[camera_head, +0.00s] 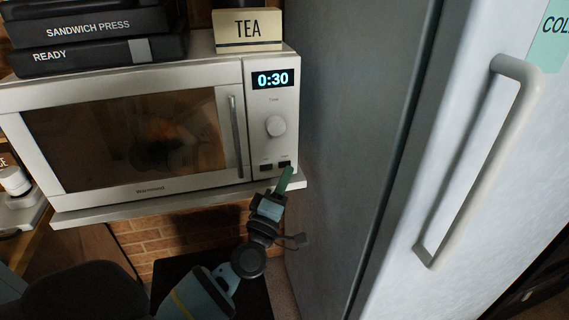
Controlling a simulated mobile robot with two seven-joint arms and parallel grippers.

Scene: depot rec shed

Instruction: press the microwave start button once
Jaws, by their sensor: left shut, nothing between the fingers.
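The white microwave (60,100) sits on a shelf, with its door shut and its display (272,79) reading 0:30. Its control panel has a round knob (275,126) and two small dark buttons low down, a left one (266,167) and a right one (285,163); their labels are too small to read. My left gripper (286,177) is shut and empty, with its green fingertips just below the right button, overlapping its lower edge in the picture. I cannot tell whether they touch it. My right gripper is not in view.
A large pale fridge (350,130) with a long handle (478,170) stands close on the right. A sandwich press box (90,28) and a TEA tin (248,30) stand on the microwave. The shelf edge (170,208) runs below it.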

